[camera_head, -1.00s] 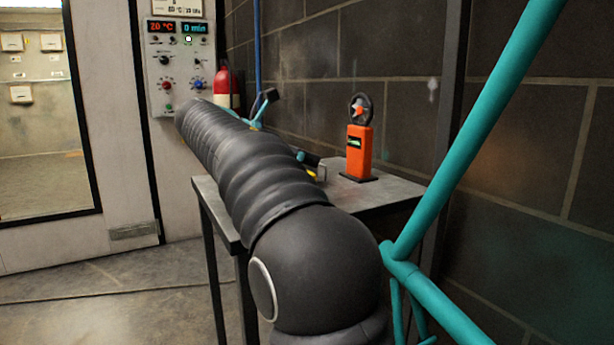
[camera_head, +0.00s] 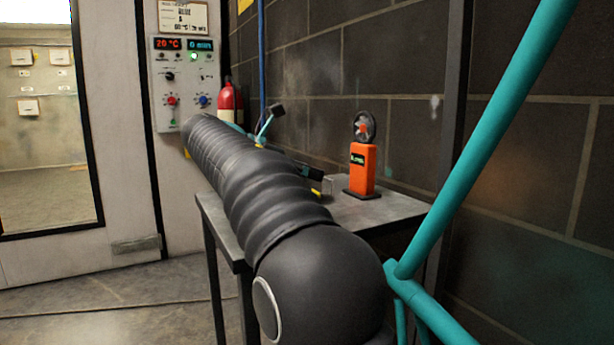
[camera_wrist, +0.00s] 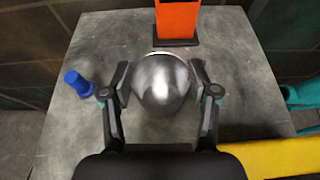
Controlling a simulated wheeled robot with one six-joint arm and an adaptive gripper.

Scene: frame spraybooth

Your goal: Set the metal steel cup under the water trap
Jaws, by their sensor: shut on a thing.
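A shiny round metal cup (camera_wrist: 161,84) sits between the two fingers of my gripper (camera_wrist: 160,92) in the wrist view. My gripper is shut on it, with a finger against each side. The cup appears above the grey table top; whether it touches the table I cannot tell. In the head view my dark sleeved arm hides the cup and most of the gripper. I cannot make out a water trap for certain. A small blue part (camera_wrist: 76,83) shows at the table's left in the wrist view.
An orange meter (camera_head: 363,168) on a black base stands on the grey table (camera_head: 380,208); in the wrist view it is just beyond the cup. A teal post (camera_head: 480,150) rises on the right. A red cylinder (camera_head: 229,101) and control panel (camera_head: 184,85) are behind.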

